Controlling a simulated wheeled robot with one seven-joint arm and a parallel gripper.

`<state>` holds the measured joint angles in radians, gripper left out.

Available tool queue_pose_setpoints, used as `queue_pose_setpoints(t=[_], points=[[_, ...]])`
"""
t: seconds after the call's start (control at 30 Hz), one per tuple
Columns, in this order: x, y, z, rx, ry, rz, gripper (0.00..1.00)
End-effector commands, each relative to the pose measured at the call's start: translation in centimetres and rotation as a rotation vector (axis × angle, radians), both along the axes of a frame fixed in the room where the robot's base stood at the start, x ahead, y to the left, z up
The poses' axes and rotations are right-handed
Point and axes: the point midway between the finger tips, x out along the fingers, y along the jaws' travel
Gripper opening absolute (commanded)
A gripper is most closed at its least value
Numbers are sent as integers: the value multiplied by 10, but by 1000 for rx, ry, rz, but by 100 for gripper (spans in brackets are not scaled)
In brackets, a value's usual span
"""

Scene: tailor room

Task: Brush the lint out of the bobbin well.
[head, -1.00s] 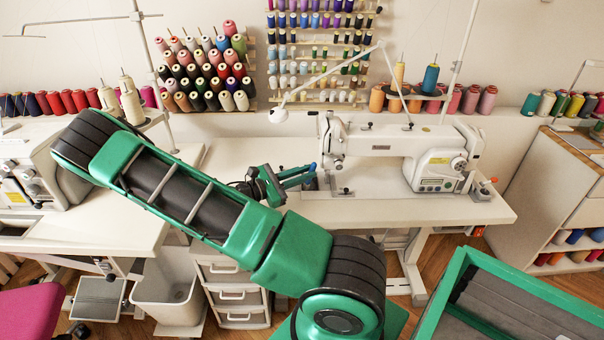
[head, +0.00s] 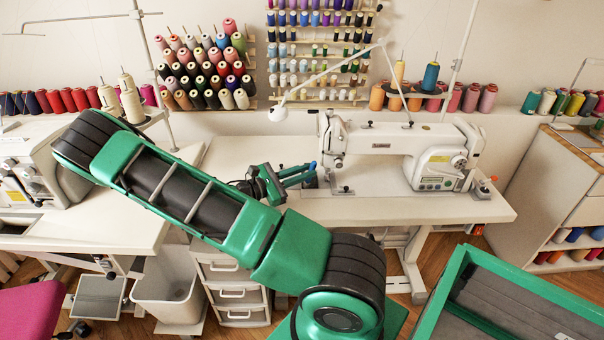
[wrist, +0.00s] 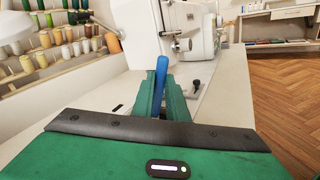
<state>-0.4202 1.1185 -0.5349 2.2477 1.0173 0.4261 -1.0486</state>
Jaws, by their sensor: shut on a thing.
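My gripper (head: 296,175) is low over the white sewing table, just left of the needle end of the white sewing machine (head: 385,141). In the wrist view my gripper (wrist: 159,95) is shut on a blue handle (wrist: 161,72) that stands up between the green fingers. The blue tip of this handle also shows in the head view (head: 313,165). The handle looks like the lint brush; its bristles are hidden. The machine's head (wrist: 190,30) is just beyond the fingers. I cannot make out the bobbin well or any lint.
A thin lamp arm (head: 330,73) reaches over the machine. Thread cones (head: 205,70) fill racks on the wall. A second sewing machine (head: 30,165) stands at the left. The white tabletop (head: 440,208) in front of the machine is clear.

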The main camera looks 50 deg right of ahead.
Motion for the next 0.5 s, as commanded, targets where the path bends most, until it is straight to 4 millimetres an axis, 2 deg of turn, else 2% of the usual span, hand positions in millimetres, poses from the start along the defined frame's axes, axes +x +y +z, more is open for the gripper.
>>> queue_pose_setpoints(t=[0.5], points=[[14, -16, -3, 5, -2, 2, 0]])
